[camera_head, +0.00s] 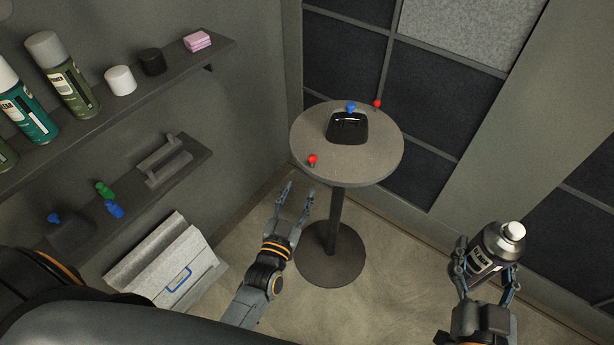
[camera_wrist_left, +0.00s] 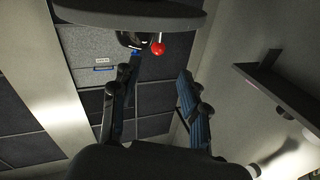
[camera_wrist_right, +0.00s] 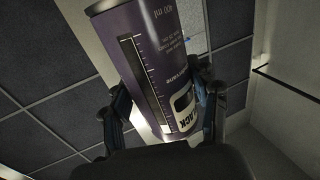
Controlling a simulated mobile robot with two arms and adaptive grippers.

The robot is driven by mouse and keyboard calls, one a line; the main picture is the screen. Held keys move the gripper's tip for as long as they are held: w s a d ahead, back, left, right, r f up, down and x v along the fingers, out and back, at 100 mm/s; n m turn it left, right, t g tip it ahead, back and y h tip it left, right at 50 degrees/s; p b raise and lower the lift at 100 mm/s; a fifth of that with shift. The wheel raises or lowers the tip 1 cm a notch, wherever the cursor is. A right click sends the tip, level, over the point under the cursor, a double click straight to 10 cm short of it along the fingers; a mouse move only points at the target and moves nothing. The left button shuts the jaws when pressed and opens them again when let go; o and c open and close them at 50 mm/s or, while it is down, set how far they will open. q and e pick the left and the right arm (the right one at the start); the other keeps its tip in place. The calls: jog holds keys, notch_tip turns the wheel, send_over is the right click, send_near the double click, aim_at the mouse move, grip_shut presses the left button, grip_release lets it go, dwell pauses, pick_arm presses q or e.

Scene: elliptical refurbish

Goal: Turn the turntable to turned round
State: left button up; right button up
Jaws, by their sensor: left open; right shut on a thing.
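The round grey turntable (camera_head: 310,135) stands on a single dark post with a round base. It carries a black device with a blue knob (camera_head: 351,107) on its far side. A red knob (camera_head: 312,159) is at the near left rim and another red knob (camera_head: 377,103) at the far rim. My left gripper (camera_head: 297,196) is open and empty, below and left of the tabletop. In the left wrist view the table's edge (camera_wrist_left: 130,14) and a red knob (camera_wrist_left: 158,48) show above the fingers. My right gripper (camera_head: 485,272) is shut on a dark spray can (camera_head: 497,245) with a white cap, right of the table.
Two wall shelves (camera_head: 180,58) on the left hold spray cans, a white and a black cap, a pink block and small coloured items. A grey box with a blue handle (camera_head: 180,278) stands low at left. Dark panelled walls rise behind the table. Floor between table and right gripper is clear.

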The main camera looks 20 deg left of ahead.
aim_at(313, 155)
notch_tip(313, 155, down, 3)
jog(key=shift+r+b, duration=0.1)
jog(key=shift+b, duration=1.15)
jog(key=shift+f+b, duration=1.55)
jog(key=shift+b, duration=0.05)
jog(key=shift+f+b, duration=0.55)
jog(key=shift+f, duration=0.05)
pick_arm(q)
jog(key=w+a+r+n+g+h, duration=0.1)
jog(key=a+n+g+h, duration=0.3)
jog(key=n, duration=1.4)
jog(key=w+a+n+h, duration=0.1)
jog(key=a+n+h, duration=0.35)
jog(key=n, duration=1.25)
pick_arm(e)
jog(key=shift+f, duration=0.25)
jog(key=shift+r, duration=0.1)
pick_arm(q)
jog(key=shift+h, duration=0.85)
jog(key=x, duration=0.4)
jog(key=d+p+x, duration=0.1)
jog(key=x, duration=0.3)
jog(key=s+p+x, duration=0.1)
jog(key=x, duration=0.4)
jog(key=shift+d+r, duration=0.15)
jog(key=shift+r, duration=0.15)
pick_arm(e)
notch_tip(313, 155, up, 2)
jog(key=shift+r, duration=0.1)
